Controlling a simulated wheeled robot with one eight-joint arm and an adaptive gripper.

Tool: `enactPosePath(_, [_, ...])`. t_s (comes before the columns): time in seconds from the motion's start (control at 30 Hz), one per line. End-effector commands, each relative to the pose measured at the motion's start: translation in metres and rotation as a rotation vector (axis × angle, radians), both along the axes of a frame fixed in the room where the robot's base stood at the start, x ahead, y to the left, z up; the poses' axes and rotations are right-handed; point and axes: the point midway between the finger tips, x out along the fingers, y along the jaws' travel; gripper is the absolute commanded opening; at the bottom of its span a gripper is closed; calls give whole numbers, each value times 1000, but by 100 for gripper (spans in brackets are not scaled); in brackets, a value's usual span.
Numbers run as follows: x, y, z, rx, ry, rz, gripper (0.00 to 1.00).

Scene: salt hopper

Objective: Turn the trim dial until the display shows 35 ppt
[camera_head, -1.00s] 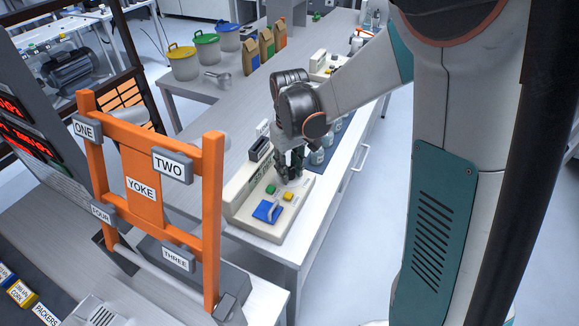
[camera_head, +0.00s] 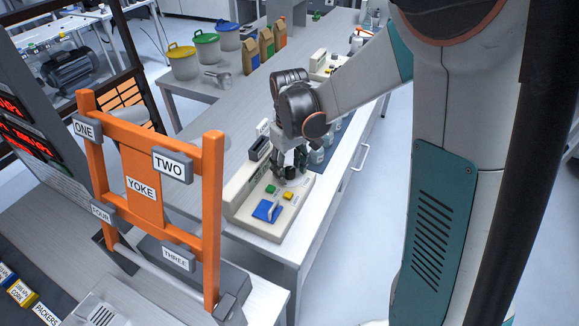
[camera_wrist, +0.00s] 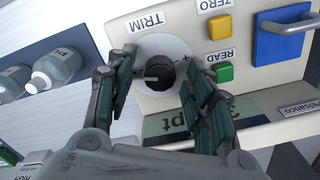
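The black trim dial (camera_wrist: 158,73) stands on a round white plate (camera_wrist: 178,46) beside the TRIM label in the wrist view, with a + mark to its right. My gripper (camera_wrist: 160,85) is open, with one finger on each side of the dial. Gaps show between the fingers and the knob. The display (camera_wrist: 190,118) is partly covered by my right finger; a "3" and "pt" show, but the full reading is hidden. In the head view my gripper (camera_head: 287,165) is down over the cream instrument (camera_head: 258,225), and the dial is mostly hidden by it.
A yellow ZERO button (camera_wrist: 219,27), a green READ button (camera_wrist: 223,72) and a blue plate with a handle (camera_wrist: 284,30) are close to the dial. Bottles (camera_wrist: 57,66) stand on a blue mat beside the instrument. An orange YOKE frame (camera_head: 142,190) stands in the foreground.

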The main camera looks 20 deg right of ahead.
Motion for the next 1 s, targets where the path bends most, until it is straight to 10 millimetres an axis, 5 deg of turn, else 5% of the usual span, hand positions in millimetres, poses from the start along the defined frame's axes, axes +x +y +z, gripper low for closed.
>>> enactPosePath(0.27, [0, 0, 11, 0, 0, 0, 48])
enactPosePath(0.7, [0, 0, 93, 0, 0, 0, 48])
enactPosePath(1.0, [0, 0, 119, 0, 0, 0, 48])
